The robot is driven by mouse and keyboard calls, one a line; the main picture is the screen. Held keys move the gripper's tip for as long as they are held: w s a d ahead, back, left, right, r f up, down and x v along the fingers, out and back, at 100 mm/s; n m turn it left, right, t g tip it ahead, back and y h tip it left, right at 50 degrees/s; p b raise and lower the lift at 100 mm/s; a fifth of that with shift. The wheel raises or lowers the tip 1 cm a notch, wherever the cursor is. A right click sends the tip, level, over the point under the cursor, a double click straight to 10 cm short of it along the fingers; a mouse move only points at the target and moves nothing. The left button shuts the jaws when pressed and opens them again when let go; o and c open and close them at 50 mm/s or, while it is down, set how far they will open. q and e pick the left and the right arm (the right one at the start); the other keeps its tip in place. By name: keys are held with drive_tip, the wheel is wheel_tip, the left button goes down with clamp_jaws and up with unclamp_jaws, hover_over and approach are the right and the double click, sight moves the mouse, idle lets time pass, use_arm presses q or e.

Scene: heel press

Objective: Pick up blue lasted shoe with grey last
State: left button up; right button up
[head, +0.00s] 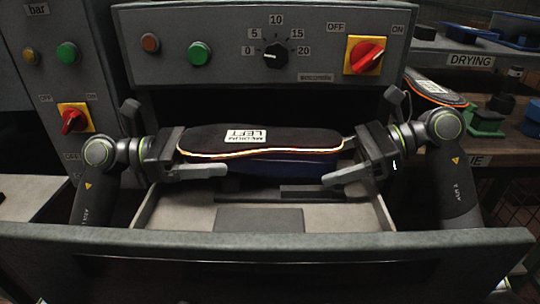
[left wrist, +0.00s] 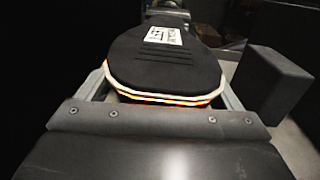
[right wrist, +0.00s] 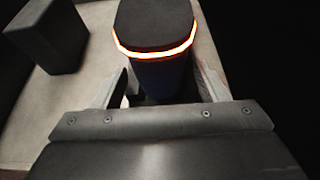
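The blue lasted shoe (head: 290,164) lies sole up across the press opening. Its black sole (head: 215,138) has a white LEFT label and an orange-white edge; the blue upper shows beneath. The grey last cannot be made out. My left gripper (head: 205,170) is at the shoe's left end, fingers spread on both sides of the wide sole end in the left wrist view (left wrist: 162,85). My right gripper (head: 345,168) is at the right end, fingers spread around the narrow end in the right wrist view (right wrist: 163,85), with a gap beside the blue upper. Contact on the left is unclear.
The grey press panel (head: 225,20) with knobs stands behind the shoe. A grey front rail (head: 270,250) runs across in front, with a light tray (head: 175,210) behind it. Another sole-up shoe (head: 435,90) lies on the right-hand shelf, near green blocks (head: 485,122).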

sight(209, 137)
use_arm(q)
drive_tip(key=c, duration=0.9)
use_arm(e)
drive_tip(key=c, duration=0.9)
use_arm(q)
drive_tip(key=shift+c, duration=0.5)
use_arm(e)
drive_tip(key=c, duration=0.3)
use_arm(q)
drive_tip(key=shift+r, duration=0.2)
use_arm(e)
drive_tip(key=shift+r, duration=0.2)
